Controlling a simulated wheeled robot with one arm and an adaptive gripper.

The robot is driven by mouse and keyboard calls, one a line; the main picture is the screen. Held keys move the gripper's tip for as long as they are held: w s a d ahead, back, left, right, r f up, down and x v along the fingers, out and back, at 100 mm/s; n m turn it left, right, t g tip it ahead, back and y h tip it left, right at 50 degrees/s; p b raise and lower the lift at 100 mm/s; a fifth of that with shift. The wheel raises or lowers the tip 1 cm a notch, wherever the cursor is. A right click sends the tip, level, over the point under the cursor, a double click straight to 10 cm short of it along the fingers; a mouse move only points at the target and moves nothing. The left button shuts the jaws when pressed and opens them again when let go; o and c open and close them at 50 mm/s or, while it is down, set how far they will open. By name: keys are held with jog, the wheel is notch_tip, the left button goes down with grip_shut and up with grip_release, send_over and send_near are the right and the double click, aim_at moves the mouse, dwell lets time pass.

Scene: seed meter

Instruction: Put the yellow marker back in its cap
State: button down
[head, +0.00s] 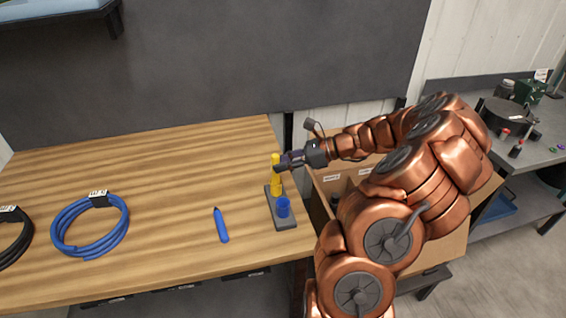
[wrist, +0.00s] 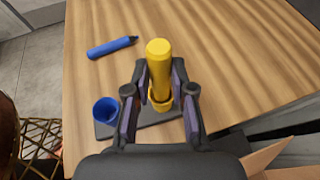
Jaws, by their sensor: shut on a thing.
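The yellow marker (head: 275,159) is upright between the fingers of my gripper (head: 280,165), which is shut on it. In the wrist view the marker (wrist: 158,62) stands between both fingers. The yellow cap (head: 277,188) sits at the far end of a dark holder (head: 281,223) on the bench; it also shows in the wrist view (wrist: 160,104). The marker's lower end is over or inside this cap, roughly in line with it. The fingers hide part of the join, so I cannot tell how deep it sits.
A blue cap (head: 283,208) stands at the holder's near end. A blue marker (head: 221,225) lies left of the holder. A blue cable coil (head: 90,226) and a black coil (head: 14,238) lie further left. An open cardboard box (head: 322,197) stands right of the wooden bench (head: 150,170).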

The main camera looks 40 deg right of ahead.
jog(key=shift+f, duration=0.7)
dwell(0.9)
jog(key=c, duration=0.9)
grip_release()
jog(key=v, duration=1.2)
jog(key=shift+s, duration=0.1)
